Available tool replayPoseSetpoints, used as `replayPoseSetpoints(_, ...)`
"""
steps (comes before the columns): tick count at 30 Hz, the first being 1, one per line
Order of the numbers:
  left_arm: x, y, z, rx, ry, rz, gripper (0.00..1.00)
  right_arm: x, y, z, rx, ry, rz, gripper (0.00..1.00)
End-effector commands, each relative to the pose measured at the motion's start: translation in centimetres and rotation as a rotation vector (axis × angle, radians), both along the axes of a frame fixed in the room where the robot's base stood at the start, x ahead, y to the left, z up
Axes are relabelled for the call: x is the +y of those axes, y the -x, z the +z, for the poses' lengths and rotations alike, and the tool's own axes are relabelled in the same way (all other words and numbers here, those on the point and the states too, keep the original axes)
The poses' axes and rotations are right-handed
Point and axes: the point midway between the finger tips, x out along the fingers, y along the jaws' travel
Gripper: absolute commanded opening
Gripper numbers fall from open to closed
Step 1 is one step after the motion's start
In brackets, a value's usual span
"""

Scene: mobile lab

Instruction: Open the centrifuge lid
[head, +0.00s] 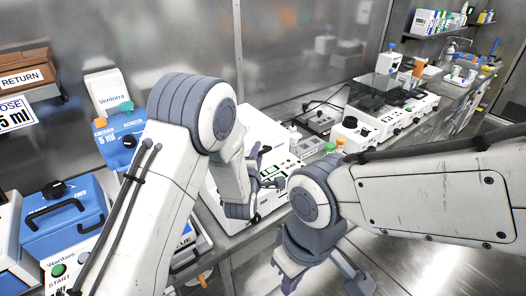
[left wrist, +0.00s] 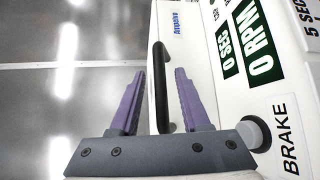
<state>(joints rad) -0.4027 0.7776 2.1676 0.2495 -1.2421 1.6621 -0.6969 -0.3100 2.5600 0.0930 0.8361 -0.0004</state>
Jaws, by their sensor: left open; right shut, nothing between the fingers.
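The centrifuge (head: 262,126) is a white box on the bench in the middle of the head view, partly hidden behind my left arm. In the left wrist view its white front (left wrist: 202,60) shows a 0 SEC and 0 RPM display and a BRAKE label. A black bar handle (left wrist: 160,88) stands out from the white panel. My left gripper (left wrist: 159,72) is open, with one finger on each side of the handle; I cannot tell whether they touch it. In the head view this gripper (head: 262,165) is at the centrifuge's front. My right gripper (head: 322,272) is shut and empty, low in front of the bench.
Blue-lidded cases (head: 62,222) stand on the bench at the left. A white machine with a dark clear cover (head: 378,92) stands farther right. A small white device with a black knob (head: 350,128) is between. The floor (head: 385,262) at lower right is clear.

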Motion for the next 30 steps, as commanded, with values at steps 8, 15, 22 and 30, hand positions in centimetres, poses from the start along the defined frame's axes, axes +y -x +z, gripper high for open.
replayPoseSetpoints(8,-0.19,-0.31,-0.11,0.001,-0.001,-0.002,0.47,-0.01,0.00,0.06,0.000,0.000,0.000,0.00)
replayPoseSetpoints(15,-0.24,-0.29,-0.09,0.000,-0.001,-0.003,0.00,-0.01,0.00,0.06,0.000,0.000,0.000,0.00)
replayPoseSetpoints(22,-0.26,-0.27,-0.09,0.000,-0.001,-0.003,0.00,-0.01,0.00,0.06,0.000,0.000,0.000,0.00)
replayPoseSetpoints(30,-0.26,-0.26,-0.08,0.000,-0.001,-0.003,0.00,-0.01,0.00,0.06,0.000,0.000,0.000,0.00)
